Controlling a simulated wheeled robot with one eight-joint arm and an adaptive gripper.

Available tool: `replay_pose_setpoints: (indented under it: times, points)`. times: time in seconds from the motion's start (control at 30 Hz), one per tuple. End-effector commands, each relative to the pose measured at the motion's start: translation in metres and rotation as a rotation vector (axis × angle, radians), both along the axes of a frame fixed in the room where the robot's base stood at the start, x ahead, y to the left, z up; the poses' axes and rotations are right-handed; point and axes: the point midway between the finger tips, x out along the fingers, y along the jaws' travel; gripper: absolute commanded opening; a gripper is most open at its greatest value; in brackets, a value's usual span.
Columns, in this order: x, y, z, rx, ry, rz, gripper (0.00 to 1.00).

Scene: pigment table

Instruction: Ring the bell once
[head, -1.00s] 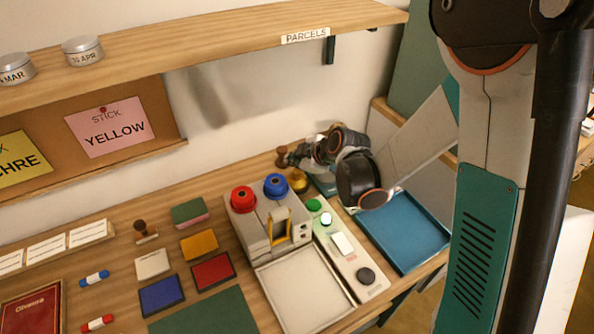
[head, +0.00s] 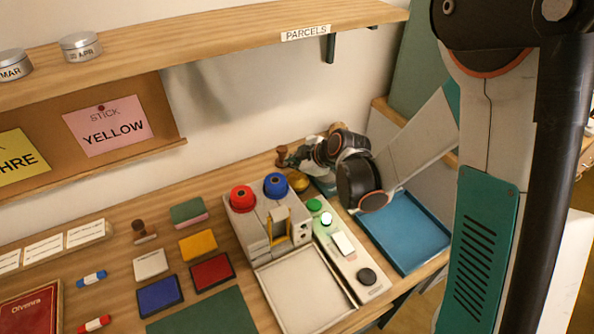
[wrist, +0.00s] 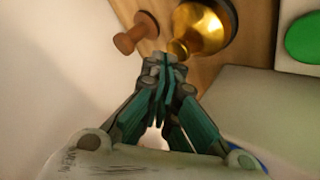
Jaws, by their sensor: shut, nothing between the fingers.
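The bell is a gold dome (head: 298,181) at the back of the table, right behind the machine with red and blue knobs. In the wrist view, the bell (wrist: 208,28) is at the top centre on a dark base, with its small button toward my fingertips. My gripper (wrist: 164,64) is shut and empty, its tips close beside the button. I cannot tell whether they touch.
A brown wooden-handled stamp (wrist: 136,34) stands close to my fingertips, left of the bell in the wrist view. The machine (head: 262,225), a panel with a green button (head: 314,205) and a blue tray (head: 405,232) lie nearby. The wall is close behind.

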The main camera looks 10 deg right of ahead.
Motion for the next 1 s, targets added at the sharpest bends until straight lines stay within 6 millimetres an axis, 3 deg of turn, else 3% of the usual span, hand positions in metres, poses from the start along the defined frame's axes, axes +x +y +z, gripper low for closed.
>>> replay_pose_setpoints:
  times: [1.0]
  points:
    - [0.0, 0.0, -0.0096, 0.0, 0.0, 0.0, 0.0]
